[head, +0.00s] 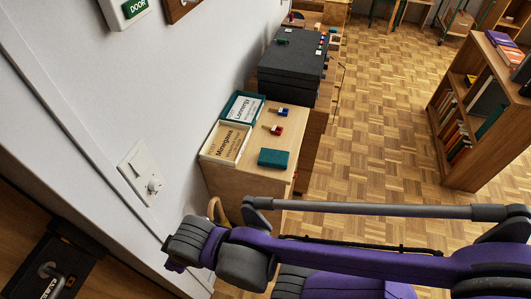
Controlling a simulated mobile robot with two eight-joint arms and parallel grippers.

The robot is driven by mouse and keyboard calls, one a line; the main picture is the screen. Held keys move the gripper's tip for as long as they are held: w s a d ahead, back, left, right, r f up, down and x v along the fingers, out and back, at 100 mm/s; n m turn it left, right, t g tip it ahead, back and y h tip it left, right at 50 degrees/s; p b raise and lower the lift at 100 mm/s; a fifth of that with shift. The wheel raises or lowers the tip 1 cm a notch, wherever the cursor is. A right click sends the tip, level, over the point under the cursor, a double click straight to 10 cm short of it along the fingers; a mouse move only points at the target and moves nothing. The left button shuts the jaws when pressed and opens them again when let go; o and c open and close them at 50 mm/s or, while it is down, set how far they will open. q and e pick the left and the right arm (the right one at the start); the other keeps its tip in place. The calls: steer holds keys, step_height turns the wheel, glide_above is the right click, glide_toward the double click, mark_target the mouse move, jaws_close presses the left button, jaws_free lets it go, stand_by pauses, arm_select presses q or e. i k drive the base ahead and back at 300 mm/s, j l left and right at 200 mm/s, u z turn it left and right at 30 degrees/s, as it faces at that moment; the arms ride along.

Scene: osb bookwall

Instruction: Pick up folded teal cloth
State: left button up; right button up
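The folded teal cloth (273,158) is a small flat rectangle. It lies on the light wood top of a low cabinet (231,181), near its front right corner. It is fully visible and nothing touches it. Neither of my grippers shows in the head view. A purple and grey arm of mine crosses the bottom of the picture from the right, in front of the cabinet's lower part.
Two signs, "Lonnerga" (245,108) and "Monegans" (226,144), lie left of the cloth. Two small red-and-blue items (276,120) lie behind it. Dark boxes (291,68) stand farther back. A bookshelf (477,115) stands right; parquet floor (378,120) between is clear.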

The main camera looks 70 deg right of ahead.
mark_target(274, 158)
steer(key=z, duration=2.6)
steer(key=u, duration=3.3)
steer(key=z, duration=3.15)
